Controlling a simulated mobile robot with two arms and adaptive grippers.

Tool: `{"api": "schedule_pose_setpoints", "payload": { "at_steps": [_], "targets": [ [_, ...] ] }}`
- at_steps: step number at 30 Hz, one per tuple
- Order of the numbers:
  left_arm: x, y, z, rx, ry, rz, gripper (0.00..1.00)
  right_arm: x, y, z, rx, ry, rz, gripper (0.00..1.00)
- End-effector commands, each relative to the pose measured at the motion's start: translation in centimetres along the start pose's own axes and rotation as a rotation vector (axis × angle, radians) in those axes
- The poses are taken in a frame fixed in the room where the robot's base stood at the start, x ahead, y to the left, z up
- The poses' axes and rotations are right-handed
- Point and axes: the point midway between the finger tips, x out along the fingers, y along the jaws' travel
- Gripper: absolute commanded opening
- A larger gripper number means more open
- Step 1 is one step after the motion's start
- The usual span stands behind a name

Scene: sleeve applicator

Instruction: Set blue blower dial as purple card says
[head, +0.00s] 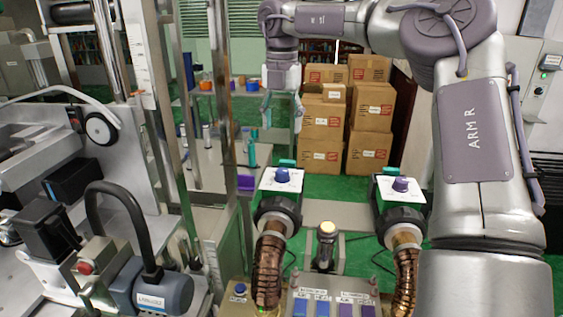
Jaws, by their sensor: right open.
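The blue blower dial (282,175) sits on a white plate on top of the left blower (279,205). A purple dial (400,184) sits on the matching plate of the right blower (400,215). The pointer settings of both dials are too small to read. On a grey panel at the bottom are blue cards (300,307) and purple cards (346,309); their writing is not legible and their lower parts are cut off. My right gripper (267,112) hangs open and empty, pointing down, above and beyond the blue dial in the picture. My left gripper is out of view.
Copper-coloured hoses (268,270) rise to both blowers, with a round-topped post (327,232) between them. Machine frames and a metal column (165,120) crowd the left. Stacked cardboard boxes (370,105) stand behind on the green floor. My right arm covers the right side.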

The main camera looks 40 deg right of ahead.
Motion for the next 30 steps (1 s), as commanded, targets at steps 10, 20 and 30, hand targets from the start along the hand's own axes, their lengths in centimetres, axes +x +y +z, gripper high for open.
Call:
{"api": "schedule_pose_setpoints", "payload": {
  "at_steps": [10,20,30],
  "targets": [
    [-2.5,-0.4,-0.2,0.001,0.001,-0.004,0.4,7.0,-0.1,-0.1,-0.001,0.006,0.0,0.6],
    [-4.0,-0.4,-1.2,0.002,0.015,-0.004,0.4,11.5,0.0,-0.1,-0.001,0.003,0.003,0.6],
    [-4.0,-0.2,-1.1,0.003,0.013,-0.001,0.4,12.1,0.1,0.0,0.0,0.001,0.004,0.6]
  ]
}}
